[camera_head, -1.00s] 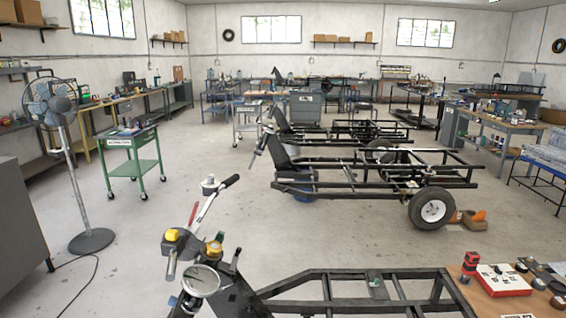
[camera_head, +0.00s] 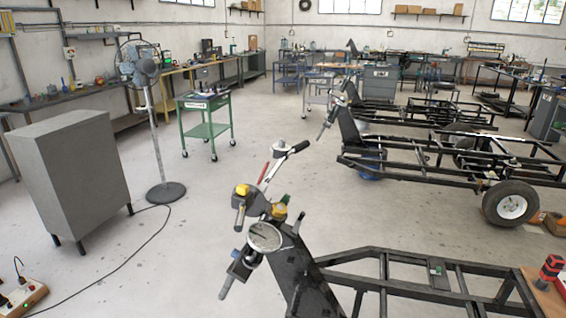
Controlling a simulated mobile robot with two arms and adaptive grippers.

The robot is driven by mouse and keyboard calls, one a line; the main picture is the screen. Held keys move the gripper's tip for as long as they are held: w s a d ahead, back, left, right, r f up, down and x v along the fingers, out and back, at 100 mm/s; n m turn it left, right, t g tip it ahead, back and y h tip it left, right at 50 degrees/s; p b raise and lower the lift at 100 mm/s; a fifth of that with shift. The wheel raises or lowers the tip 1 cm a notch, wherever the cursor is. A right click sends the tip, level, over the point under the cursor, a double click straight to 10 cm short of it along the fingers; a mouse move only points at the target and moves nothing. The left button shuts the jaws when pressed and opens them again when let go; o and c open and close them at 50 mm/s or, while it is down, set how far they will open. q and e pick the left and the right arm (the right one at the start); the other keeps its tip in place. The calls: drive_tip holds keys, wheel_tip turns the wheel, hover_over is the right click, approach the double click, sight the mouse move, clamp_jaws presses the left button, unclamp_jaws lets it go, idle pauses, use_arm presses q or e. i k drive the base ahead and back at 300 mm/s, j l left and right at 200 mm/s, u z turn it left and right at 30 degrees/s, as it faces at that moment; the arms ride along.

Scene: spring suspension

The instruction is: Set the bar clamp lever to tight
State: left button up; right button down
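A black vehicle frame (camera_head: 385,284) stands in the front of the head view, with a steering column (camera_head: 305,280) at its left end. Handlebars with a black grip (camera_head: 298,147) top the column. A thin red lever (camera_head: 263,172) stands beside the bar, and a round gauge (camera_head: 265,237) faces up near the column top. Yellow-topped parts (camera_head: 241,190) sit on the bar. I cannot tell for sure which part is the bar clamp lever or how it is set. Neither of my grippers is in view.
A grey cabinet (camera_head: 75,170) and a standing fan (camera_head: 160,130) are at the left, with a cable (camera_head: 130,258) on the floor. A green cart (camera_head: 205,125) stands behind. Another frame with a wheel (camera_head: 511,204) is at the right. Floor left of the handlebars is mostly clear.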

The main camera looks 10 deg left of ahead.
sight(262, 176)
drive_tip(key=i+j, duration=0.1)
drive_tip(key=j, duration=0.3)
drive_tip(key=i+j, duration=0.1)
drive_tip(key=j, duration=0.7)
drive_tip(key=i+j, duration=0.15)
drive_tip(key=j, duration=0.25)
drive_tip(key=z, duration=0.05)
